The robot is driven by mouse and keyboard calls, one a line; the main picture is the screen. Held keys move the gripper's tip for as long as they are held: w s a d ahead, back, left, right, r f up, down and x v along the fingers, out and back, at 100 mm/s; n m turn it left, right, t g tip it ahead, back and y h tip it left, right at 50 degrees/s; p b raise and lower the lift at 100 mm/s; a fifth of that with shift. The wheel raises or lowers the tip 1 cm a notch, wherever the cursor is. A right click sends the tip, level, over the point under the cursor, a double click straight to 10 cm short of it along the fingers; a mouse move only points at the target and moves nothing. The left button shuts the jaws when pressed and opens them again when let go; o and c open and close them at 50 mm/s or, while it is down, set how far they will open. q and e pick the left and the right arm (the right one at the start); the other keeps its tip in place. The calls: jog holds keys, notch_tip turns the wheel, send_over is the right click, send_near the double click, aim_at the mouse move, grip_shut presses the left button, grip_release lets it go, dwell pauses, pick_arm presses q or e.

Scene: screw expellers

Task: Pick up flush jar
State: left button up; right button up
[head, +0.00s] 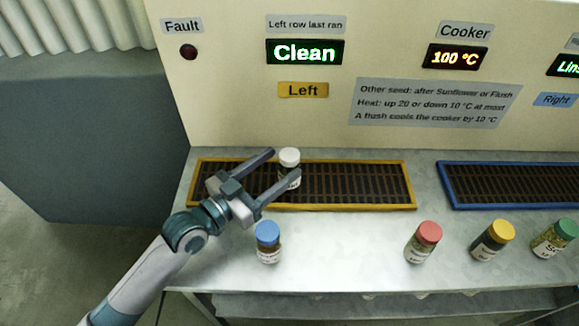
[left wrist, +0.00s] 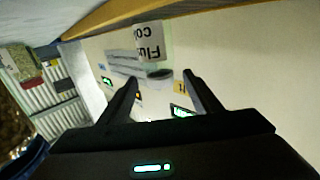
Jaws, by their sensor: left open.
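The flush jar (head: 289,157) has a white cap and a white label. It stands upright on the left grate (head: 370,185), which has a yellow frame. In the left wrist view the flush jar (left wrist: 152,42) appears upside down, with part of the label reading "Flu". My left gripper (head: 283,164) is open, with its fingertips on either side of the jar. The near finger hides part of the jar's lower body. In the left wrist view the open fingers (left wrist: 160,78) flank the jar's cap, and I cannot tell whether they touch it. My right gripper is not in view.
A blue-capped jar (head: 268,242) stands close to my left gripper, in front of the grate. Red-capped (head: 423,241), yellow-capped (head: 493,240) and green-capped (head: 555,238) jars stand to the right. A blue-framed grate (head: 510,185) lies at right. An upright panel (head: 230,110) stands behind.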

pick_arm(q)
jog(key=x, duration=0.2)
jog(key=shift+w+d+r, duration=0.1)
jog(key=shift+w+d, duration=0.15)
jog(key=shift+w+d+p, duration=0.35)
jog(key=shift+w+d, duration=0.15)
jog(key=shift+d, duration=0.1)
jog(key=c, duration=1.4)
jog(key=shift+r, duration=0.45)
notch_tip(320, 180, up, 7)
jog(key=shift+r, duration=1)
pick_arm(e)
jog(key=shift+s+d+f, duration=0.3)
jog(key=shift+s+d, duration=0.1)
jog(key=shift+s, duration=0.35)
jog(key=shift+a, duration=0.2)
